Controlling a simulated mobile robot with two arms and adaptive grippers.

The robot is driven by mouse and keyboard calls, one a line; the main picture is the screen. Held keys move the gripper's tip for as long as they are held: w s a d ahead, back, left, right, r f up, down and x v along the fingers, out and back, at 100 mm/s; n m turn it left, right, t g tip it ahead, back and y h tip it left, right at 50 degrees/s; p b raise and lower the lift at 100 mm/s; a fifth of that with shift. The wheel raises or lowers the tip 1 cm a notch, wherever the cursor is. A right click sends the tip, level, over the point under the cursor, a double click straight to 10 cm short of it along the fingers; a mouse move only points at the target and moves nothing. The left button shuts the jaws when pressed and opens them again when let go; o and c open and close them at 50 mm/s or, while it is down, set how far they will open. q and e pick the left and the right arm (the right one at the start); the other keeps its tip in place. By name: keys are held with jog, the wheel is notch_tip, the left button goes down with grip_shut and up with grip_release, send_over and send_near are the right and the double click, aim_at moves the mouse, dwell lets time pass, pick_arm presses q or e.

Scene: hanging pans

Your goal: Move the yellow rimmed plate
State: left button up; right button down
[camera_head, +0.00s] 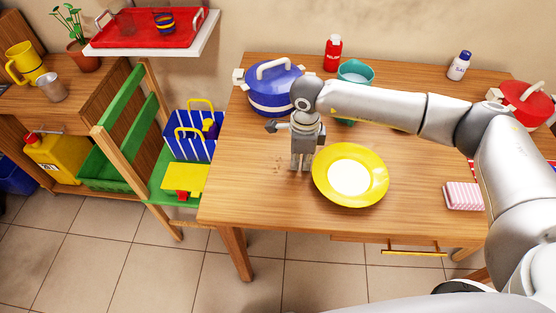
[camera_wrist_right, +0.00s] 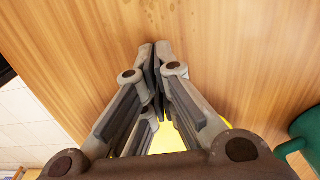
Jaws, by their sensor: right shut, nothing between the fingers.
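The yellow rimmed plate (camera_head: 376,189) has a white centre and lies flat on the wooden table. My right gripper (camera_head: 300,168) points down just left of the plate, with its fingers together. In the right wrist view, the closed fingertips (camera_wrist_right: 156,47) are over bare wood with nothing between them. A strip of the yellow plate (camera_wrist_right: 168,139) shows behind the fingers there, largely hidden by the gripper body. I cannot tell whether the gripper touches the plate rim. My left gripper is not in view.
A blue lidded pot (camera_head: 272,96) stands behind the gripper. A teal cup (camera_head: 356,72), a red bottle (camera_head: 333,54) and a white bottle (camera_head: 459,66) stand at the back. A red pot (camera_head: 524,103) and a striped cloth (camera_head: 463,196) are at right. The front left table is bare.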

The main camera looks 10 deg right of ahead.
aim_at(326, 168)
jog(key=d, duration=0.2)
jog(key=s+d, duration=0.1)
jog(key=d, duration=0.1)
jog(key=s+d+b, duration=0.1)
jog(key=d, duration=0.1)
jog(key=shift+d, duration=0.4)
jog(key=shift+a, duration=0.1)
